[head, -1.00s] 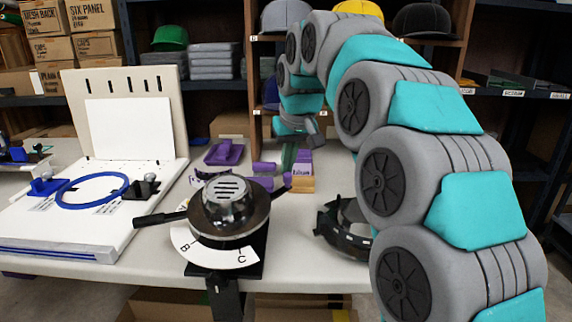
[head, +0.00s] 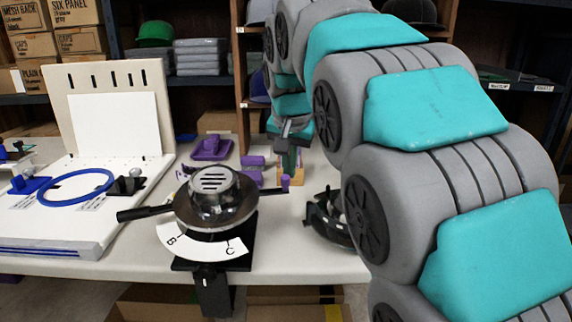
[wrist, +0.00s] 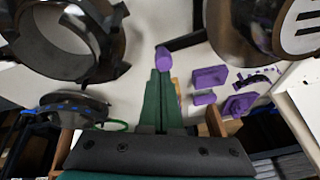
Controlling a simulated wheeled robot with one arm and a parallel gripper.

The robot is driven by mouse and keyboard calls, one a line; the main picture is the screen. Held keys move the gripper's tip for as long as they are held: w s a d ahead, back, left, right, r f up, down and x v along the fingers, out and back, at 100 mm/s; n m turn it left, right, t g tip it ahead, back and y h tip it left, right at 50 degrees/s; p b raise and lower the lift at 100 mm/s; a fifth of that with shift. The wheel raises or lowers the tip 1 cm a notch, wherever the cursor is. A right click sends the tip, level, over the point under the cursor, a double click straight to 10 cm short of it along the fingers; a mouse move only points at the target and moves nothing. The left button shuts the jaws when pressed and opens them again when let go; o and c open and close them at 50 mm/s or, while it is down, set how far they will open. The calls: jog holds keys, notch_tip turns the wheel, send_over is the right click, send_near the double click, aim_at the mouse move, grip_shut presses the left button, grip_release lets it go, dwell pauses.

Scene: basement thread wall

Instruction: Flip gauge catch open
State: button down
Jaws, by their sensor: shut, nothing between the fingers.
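The gauge appears to be the dark domed device with a vented grey top (head: 215,183) and a white B–C scale plate (head: 205,246). Its dome also shows at the top right of the wrist view (wrist: 245,28). A black arm with a purple knob (head: 285,183) sticks out on its right side; this may be the catch. In the wrist view the purple knob (wrist: 163,57) is just beyond my fingertips; I cannot tell whether they touch. My gripper (wrist: 160,75) has its green fingers shut and empty; it points down behind the knob in the head view (head: 289,168).
A black open ring piece (head: 328,220) stands right of the gauge. Purple blocks (head: 252,163) and a purple tray (head: 211,148) lie behind it. A white board with a blue hoop (head: 76,187) is at left. A black handle (head: 145,212) juts left from the gauge.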

jog(key=shift+a, duration=0.1)
dwell(0.3)
jog(key=shift+w+a+r+p, duration=0.1)
jog(key=shift+w+a+p, duration=0.25)
jog(key=shift+a, duration=0.2)
notch_tip(320, 180, up, 10)
jog(key=d, duration=0.1)
jog(key=shift+d+p, duration=0.25)
jog(key=shift+p, duration=0.2)
dwell(0.3)
jog(key=shift+s, duration=0.15)
